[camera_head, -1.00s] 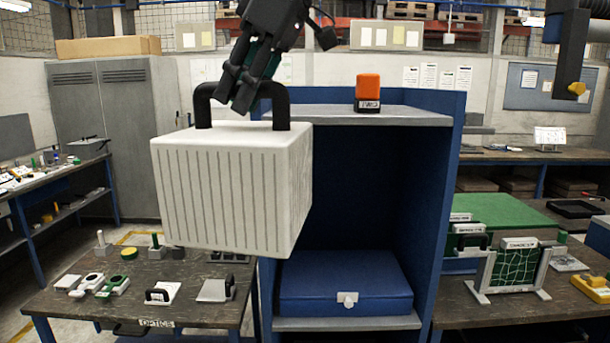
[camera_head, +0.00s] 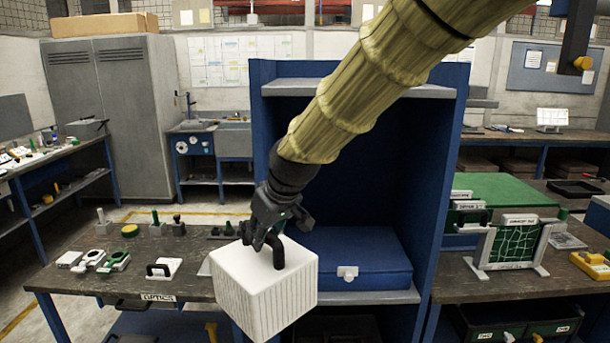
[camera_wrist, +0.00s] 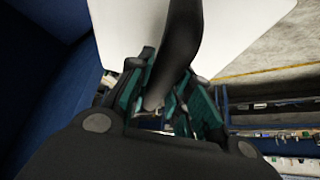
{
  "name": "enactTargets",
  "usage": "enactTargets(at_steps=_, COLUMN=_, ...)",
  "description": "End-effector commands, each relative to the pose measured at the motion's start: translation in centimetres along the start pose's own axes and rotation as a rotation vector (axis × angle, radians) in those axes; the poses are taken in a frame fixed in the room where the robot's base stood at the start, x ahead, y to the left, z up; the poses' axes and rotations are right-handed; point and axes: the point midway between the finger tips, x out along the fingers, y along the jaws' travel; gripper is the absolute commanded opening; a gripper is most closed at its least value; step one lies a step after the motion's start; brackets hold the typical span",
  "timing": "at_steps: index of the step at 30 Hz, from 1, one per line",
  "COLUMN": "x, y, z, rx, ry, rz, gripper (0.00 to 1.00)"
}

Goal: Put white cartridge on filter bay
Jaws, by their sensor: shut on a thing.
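The white cartridge (camera_head: 268,291) is a white block with grooved sides and a black handle on top. It hangs in front of the blue shelf unit, at about the height of the optics table. My gripper (camera_head: 272,234) is shut on the black handle. In the wrist view, my gripper (camera_wrist: 165,100) has its teal finger pads around the dark handle, with the white top of the cartridge (camera_wrist: 125,30) beyond. I cannot tell which place is the filter bay.
The blue shelf unit (camera_head: 258,150) stands behind, with a blue case (camera_head: 345,255) on its lower shelf. The optics table (camera_head: 60,275) with small parts is at left. At right a bench holds a green net frame (camera_head: 512,245) and a yellow tool (camera_head: 592,262).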

Motion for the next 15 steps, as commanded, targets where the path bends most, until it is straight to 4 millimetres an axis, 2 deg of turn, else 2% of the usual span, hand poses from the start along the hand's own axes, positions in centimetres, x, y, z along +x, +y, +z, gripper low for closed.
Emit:
enactTargets(at_steps=1, x=1.7, y=0.6, z=1.3, rx=0.029, ry=-0.005, rz=0.018, gripper=0.0)
enactTargets(at_steps=6, x=7.0, y=3.3, z=6.0, rx=0.15, ry=-0.006, rz=0.088, gripper=0.0)
enactTargets(at_steps=9, x=9.8, y=5.0, z=9.2, rx=0.225, ry=-0.005, rz=0.128, gripper=0.0)
enactTargets(at_steps=15, x=13.8, y=8.2, z=15.5, rx=0.355, ry=-0.004, rz=0.202, gripper=0.0)
